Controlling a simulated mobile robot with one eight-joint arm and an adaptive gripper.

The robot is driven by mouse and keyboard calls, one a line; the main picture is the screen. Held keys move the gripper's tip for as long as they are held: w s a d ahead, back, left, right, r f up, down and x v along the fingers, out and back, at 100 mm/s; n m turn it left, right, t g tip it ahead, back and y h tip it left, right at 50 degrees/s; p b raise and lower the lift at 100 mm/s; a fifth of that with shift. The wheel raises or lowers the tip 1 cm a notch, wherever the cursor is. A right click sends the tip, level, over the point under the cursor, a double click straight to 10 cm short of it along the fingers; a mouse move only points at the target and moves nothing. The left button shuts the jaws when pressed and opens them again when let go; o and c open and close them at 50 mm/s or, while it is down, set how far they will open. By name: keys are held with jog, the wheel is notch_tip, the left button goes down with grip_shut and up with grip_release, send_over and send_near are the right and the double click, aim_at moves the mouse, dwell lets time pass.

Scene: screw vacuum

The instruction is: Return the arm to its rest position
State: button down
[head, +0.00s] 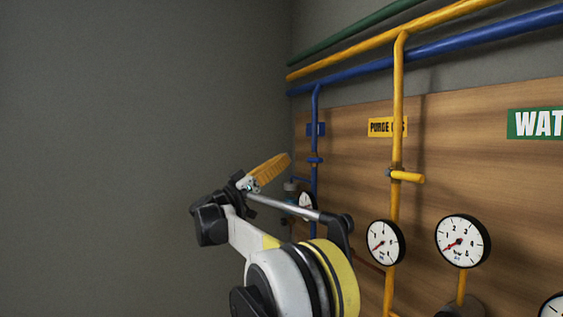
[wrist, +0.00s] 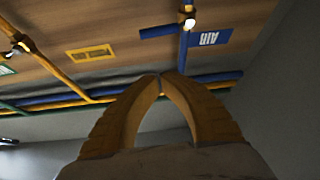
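My gripper (wrist: 160,77) shows in the wrist view with two yellow-orange fingers whose tips meet, and nothing shows between them. In the head view the gripper (head: 284,158) is at the end of my raised arm, pointing up and to the right, near the left end of the wooden panel. My arm is folded, with its white and yellow links in the lower middle of the head view. The gripper appears apart from the panel and the pipes.
The wooden panel (head: 465,125) carries a yellow pipe (head: 398,100), a blue pipe (head: 314,130) and several gauges, including one with a white face (head: 463,241). Green, yellow and blue pipes run along the top. The grey wall side at left is clear.

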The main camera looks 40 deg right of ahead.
jog(key=s+a+f+n+t+y+b, duration=0.35)
jog(key=s+f+b, duration=0.2)
jog(key=f, duration=0.75)
jog(key=s+a+f+n+t+y+b, duration=0.2)
jog(key=s+f+n+y+b, duration=0.35)
jog(key=f, duration=0.75)
jog(key=s+a+f+n+t+y+b, duration=0.3)
jog(key=f+b, duration=0.4)
jog(key=f, duration=0.6)
jog(key=s+a+f+n+t+y+b, duration=0.1)
jog(key=s+a+f+y+b, duration=0.3)
jog(key=a+f, duration=0.4)
jog(key=s+a+f+n+t+y+b, duration=0.1)
jog(key=s+a+f+n+y+b, duration=0.2)
jog(key=f, duration=1.2)
jog(key=s+a+f+n+t+y+b, duration=0.1)
jog(key=s+a+f+n+y+b, duration=0.2)
jog(key=s+a+f+b, duration=0.4)
jog(key=a+f+y, duration=0.1)
jog(key=a+f, duration=0.4)
jog(key=a, duration=0.2)
jog(key=shift+y, duration=0.3)
